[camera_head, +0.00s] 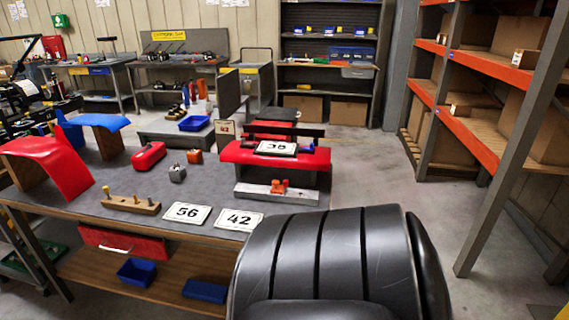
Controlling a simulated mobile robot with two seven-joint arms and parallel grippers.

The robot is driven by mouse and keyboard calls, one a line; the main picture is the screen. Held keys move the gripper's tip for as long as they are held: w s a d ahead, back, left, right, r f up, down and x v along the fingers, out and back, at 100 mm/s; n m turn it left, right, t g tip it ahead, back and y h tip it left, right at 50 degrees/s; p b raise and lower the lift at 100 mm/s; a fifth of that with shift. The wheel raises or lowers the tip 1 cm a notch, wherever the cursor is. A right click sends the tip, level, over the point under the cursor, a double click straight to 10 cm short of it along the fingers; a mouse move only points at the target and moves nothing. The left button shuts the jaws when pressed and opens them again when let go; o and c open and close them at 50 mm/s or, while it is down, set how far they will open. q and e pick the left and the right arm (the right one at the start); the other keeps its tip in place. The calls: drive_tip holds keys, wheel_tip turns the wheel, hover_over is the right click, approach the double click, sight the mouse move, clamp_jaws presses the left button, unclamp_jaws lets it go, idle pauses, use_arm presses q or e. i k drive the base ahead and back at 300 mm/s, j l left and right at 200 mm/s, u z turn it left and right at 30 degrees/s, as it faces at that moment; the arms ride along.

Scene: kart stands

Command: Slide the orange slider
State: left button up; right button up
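The orange slider (279,187) is a small block on a light grey metal rail (302,195). It sits near the middle of the rail's visible length. The rail lies along the near side of a red-topped stand (232,152) at the right end of the workbench. A white plate reading 38 (276,148) lies on the red top. Neither of my grippers shows in the head view, and nothing is seen touching the slider.
The grey workbench (100,190) holds number plates 56 (187,213) and 42 (239,220), a wooden peg block (131,204) and red bodywork (62,168). Orange shelving (482,62) stands at right. Floor right of the bench is clear. A large black rounded form blocks the bottom centre.

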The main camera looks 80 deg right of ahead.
sight(276, 188)
drive_tip(key=k+z, duration=0.15)
drive_tip(key=z, duration=2.25)
